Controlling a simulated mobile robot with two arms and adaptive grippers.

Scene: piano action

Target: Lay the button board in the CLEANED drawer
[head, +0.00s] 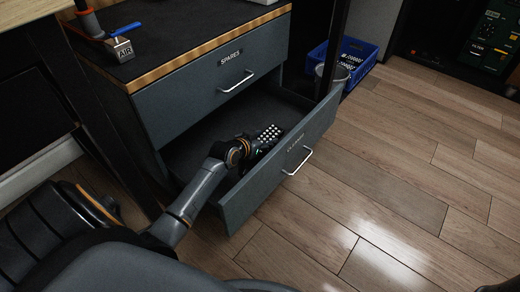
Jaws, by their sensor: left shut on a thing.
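The CLEANED drawer (265,185) is pulled open below the closed SPARES drawer (203,95). The button board (269,133), dark with rows of pale buttons, is over the inside of the open drawer, tilted. My left gripper (254,148) reaches into the drawer and is shut on the board's near end. The fingers are small and dark here, and I cannot tell whether the board touches the drawer floor. My right gripper is not in view.
The CLEANED drawer's front panel stands between the drawer inside and the open wooden floor (400,150). An AIR block (122,49) sits on the cabinet top. A blue crate (352,58) and a grey bin stand behind the drawer at right.

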